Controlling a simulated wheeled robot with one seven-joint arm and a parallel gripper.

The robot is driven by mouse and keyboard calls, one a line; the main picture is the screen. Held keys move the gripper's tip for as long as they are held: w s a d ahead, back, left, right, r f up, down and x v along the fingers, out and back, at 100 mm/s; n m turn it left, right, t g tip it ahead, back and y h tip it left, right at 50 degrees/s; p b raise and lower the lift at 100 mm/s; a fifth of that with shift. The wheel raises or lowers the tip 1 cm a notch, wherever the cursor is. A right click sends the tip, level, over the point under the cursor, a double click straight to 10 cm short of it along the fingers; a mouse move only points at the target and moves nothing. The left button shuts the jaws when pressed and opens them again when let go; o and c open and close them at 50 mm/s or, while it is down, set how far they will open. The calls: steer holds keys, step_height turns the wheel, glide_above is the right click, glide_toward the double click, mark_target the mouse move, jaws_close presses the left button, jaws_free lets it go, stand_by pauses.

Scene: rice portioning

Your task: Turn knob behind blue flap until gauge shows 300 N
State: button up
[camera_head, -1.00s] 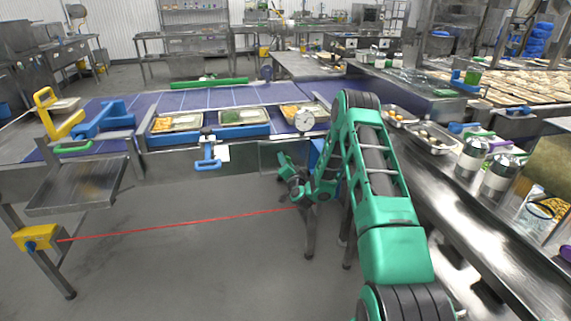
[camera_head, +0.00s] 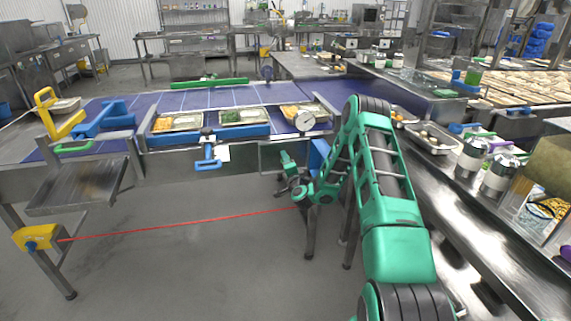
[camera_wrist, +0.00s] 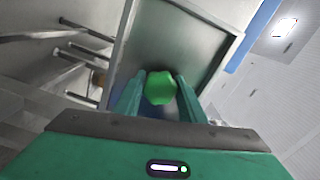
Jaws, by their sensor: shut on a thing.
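A green, faceted knob (camera_wrist: 160,88) sits between the two fingers of my gripper (camera_wrist: 161,82) in the wrist view, in front of a grey metal recess. My gripper is shut on it. In the head view my green wrist (camera_head: 303,190) is below the conveyor's front edge, and the knob cannot be made out there. A blue flap (camera_head: 318,155) shows partly behind my arm.
Food trays (camera_head: 243,116) stand along the front of the purple conveyor (camera_head: 205,98). A blue handle (camera_head: 208,157) hangs to the left of my wrist. A red line (camera_head: 180,223) runs from a yellow box (camera_head: 36,238) towards my wrist. A steel counter (camera_head: 480,235) lies right of my arm.

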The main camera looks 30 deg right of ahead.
steer(key=shift+d, duration=0.25)
steer(key=o, duration=1)
steer(key=shift+o, duration=0.2)
steer(key=shift+a, duration=0.1)
